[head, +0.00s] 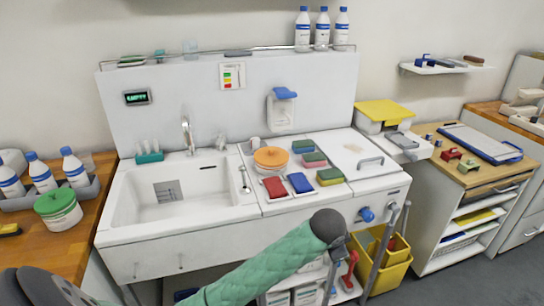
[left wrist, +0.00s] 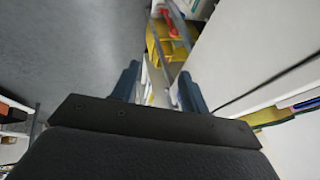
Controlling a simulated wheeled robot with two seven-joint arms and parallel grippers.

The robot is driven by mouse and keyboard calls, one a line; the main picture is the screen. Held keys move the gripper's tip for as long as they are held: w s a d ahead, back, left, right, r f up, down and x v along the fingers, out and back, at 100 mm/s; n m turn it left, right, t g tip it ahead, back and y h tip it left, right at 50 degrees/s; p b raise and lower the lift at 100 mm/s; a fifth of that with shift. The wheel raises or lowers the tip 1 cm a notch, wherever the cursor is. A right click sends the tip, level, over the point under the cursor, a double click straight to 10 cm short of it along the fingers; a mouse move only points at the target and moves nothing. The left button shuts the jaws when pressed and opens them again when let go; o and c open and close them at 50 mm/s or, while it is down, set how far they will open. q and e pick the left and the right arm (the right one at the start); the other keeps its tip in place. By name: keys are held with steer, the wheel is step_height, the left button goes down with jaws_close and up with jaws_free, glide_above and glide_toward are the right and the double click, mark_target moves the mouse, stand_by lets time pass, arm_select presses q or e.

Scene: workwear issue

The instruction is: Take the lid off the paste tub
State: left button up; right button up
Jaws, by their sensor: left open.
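A white tub with a green lid (head: 58,207) stands upright on the wooden counter at the left; its lid is on. A round container with an orange lid (head: 271,157) stands on the worktop right of the sink, also covered. I cannot tell for sure which is the paste tub. My left gripper (left wrist: 158,88) is open and empty in the left wrist view, pointing toward the floor area by the yellow bin (left wrist: 160,40), away from both tubs. In the head view my green-sleeved arm crosses the front, and its gripper is not clearly visible. My right gripper is not in view.
White bottles with blue caps (head: 73,167) stand in a grey tray beside the green-lidded tub. A red cloth (head: 275,187), a blue cloth (head: 300,183) and sponges lie around the orange-lidded container. The sink basin (head: 190,188) is empty. A yellow bin (head: 383,270) stands below the worktop.

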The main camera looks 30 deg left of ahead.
arm_select(q)
steer(key=w+a+r+m+t+y, duration=0.15)
steer(key=w+a+r, duration=0.35)
steer(key=w+r, duration=0.7)
steer(key=m+g+h+p, duration=0.25)
steer(key=m+g, duration=0.55)
steer(key=m, duration=0.5)
glide_toward(272, 150)
steer(key=f, duration=0.1)
steer(key=shift+s+a+f+p, duration=0.15)
steer(key=shift+f+p, duration=0.15)
steer(key=shift+f, duration=0.35)
steer(key=shift+s+f+p, duration=0.1)
steer(key=shift+f+p, duration=0.15)
steer(key=shift+f, duration=0.45)
steer(key=f+p, duration=0.1)
steer(key=f, duration=0.1)
steer(key=d+f+p, duration=0.1)
steer(key=f, duration=0.1)
steer(key=shift+w+d, duration=0.1)
steer(key=shift+f+p, duration=0.3)
steer(key=shift+f, duration=0.25)
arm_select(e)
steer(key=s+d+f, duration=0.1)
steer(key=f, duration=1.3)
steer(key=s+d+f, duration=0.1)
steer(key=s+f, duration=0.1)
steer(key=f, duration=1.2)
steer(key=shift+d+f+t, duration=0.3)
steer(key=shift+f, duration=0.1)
